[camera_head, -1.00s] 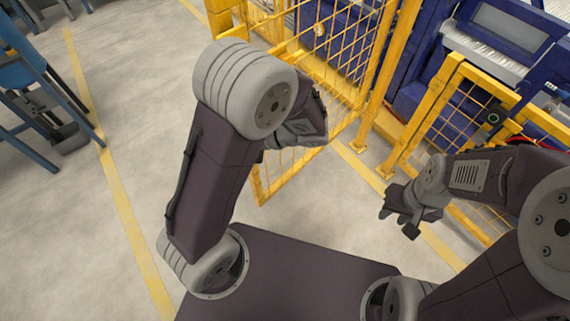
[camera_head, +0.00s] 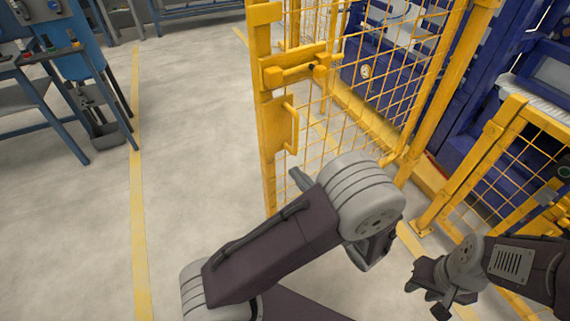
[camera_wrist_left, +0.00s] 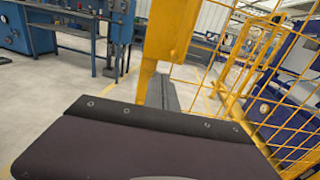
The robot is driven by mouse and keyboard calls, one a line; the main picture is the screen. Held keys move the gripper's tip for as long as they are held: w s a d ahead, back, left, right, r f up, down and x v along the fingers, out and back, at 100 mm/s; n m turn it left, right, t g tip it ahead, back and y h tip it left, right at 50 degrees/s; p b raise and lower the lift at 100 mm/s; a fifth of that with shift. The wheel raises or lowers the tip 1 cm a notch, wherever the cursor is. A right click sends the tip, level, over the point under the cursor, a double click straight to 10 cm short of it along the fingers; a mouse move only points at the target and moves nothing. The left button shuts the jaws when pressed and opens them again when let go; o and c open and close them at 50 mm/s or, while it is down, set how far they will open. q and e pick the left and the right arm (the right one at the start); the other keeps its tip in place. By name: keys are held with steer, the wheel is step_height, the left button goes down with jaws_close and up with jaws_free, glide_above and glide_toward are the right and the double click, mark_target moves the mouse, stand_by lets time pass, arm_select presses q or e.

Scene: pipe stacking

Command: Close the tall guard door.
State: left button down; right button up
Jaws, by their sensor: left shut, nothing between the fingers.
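The tall guard door (camera_head: 352,75) is a yellow frame with wire mesh and stands open, its free edge post toward the left. A yellow latch (camera_head: 292,70) and a handle (camera_head: 291,127) are on that post. My left gripper (camera_head: 300,179) is mostly hidden behind my own wrist; its grey tip shows below the handle, close to the door's lower part. In the left wrist view the shut gripper (camera_wrist_left: 164,93) shows in front of the yellow post (camera_wrist_left: 168,35); I cannot tell if they touch. My right gripper (camera_head: 430,288) is open and empty, low at the right.
A lower yellow mesh fence (camera_head: 512,150) stands at the right, with blue machinery (camera_head: 490,65) behind it. A blue workbench (camera_head: 85,75) is at the far left. The grey floor (camera_head: 195,130) between bench and door is clear, with a yellow line (camera_head: 140,220).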

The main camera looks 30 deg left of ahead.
mark_target(279, 154)
arm_select(q)
steer(key=b+x, duration=0.1)
steer(key=x, duration=0.4)
steer(key=shift+w+a, duration=0.1)
steer(key=shift+a, duration=0.2)
steer(key=shift+w+a, duration=0.2)
steer(key=shift+a, duration=0.05)
